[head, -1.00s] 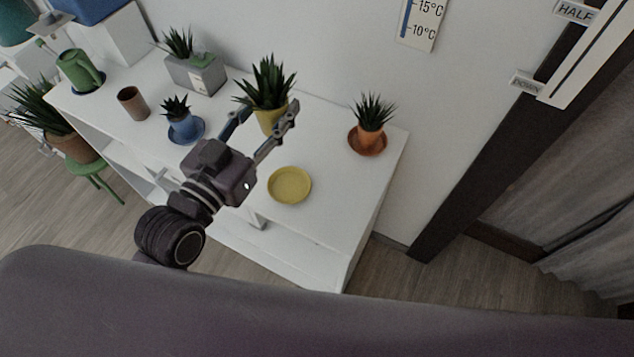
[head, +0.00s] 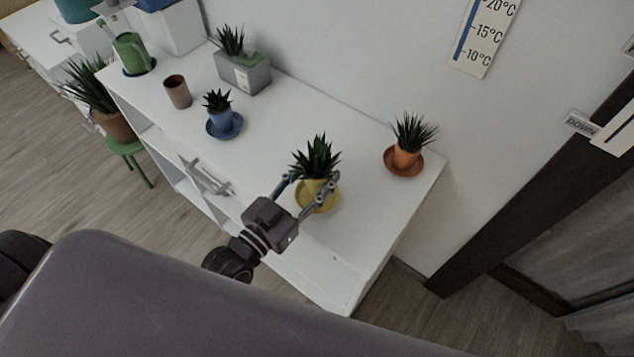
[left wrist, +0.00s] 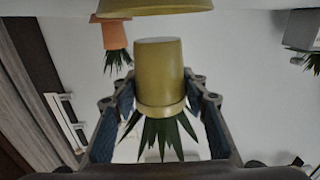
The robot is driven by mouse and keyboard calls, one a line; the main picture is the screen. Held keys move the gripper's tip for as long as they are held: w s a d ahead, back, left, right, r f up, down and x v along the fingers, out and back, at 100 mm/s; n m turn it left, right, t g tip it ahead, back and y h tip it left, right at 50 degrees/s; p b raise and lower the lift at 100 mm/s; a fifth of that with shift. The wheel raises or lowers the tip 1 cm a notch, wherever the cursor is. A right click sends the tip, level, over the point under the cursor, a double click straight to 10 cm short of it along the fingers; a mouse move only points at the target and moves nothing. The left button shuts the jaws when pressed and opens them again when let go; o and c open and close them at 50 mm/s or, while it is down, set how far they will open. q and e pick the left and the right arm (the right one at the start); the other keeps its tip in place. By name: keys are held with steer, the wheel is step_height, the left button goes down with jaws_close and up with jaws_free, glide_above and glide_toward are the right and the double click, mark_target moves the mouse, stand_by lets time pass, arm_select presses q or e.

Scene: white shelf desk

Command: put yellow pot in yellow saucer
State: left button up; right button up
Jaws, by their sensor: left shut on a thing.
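The yellow pot (head: 313,187) with a spiky green plant is between the fingers of my left gripper (head: 311,181), which is shut on it. In the head view the pot appears over the yellow saucer (head: 319,209), covering part of it. The left wrist view is upside down and shows the pot (left wrist: 160,72) with its plant pointing down in the picture. There the saucer (left wrist: 150,6) is at the top edge, with a gap between it and the pot's base. My right gripper is not in view.
An orange pot on an orange saucer (head: 404,172) stands to the right on the white desk (head: 262,165). A blue pot on a blue saucer (head: 223,134), a brown cup (head: 177,92) and a grey planter (head: 243,77) stand to the left.

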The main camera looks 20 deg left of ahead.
mark_target(310, 192)
arm_select(q)
step_height(310, 192, down, 3)
steer(key=shift+f, duration=0.1)
steer(key=shift+f+b, duration=0.3)
steer(key=o, duration=1.4)
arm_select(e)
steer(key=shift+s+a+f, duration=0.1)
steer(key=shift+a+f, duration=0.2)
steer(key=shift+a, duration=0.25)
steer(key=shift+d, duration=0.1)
